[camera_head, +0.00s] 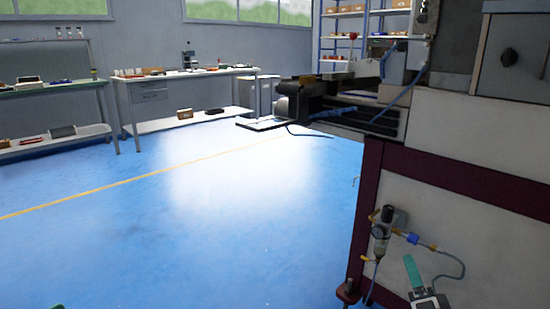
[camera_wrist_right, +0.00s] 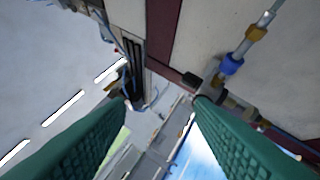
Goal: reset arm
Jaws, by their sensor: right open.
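My right gripper (camera_head: 415,274) shows at the bottom right of the head view, in front of the machine's white lower panel. One green finger and part of its grey body are seen there. In the right wrist view its two green fingers (camera_wrist_right: 163,104) stand wide apart with nothing between them. The coil winder (camera_head: 450,130) fills the right side of the head view. Only a small green tip, likely of my left gripper (camera_head: 57,306), shows at the bottom left edge; the rest of it is out of frame.
An air regulator (camera_head: 382,232) with a blue hose and fitting sits on the machine's front, close to my right gripper. The fitting also shows in the wrist view (camera_wrist_right: 232,64). A small ledge (camera_head: 262,124) juts left from the machine. Blue floor (camera_head: 200,220) is open; workbenches (camera_head: 190,73) stand behind.

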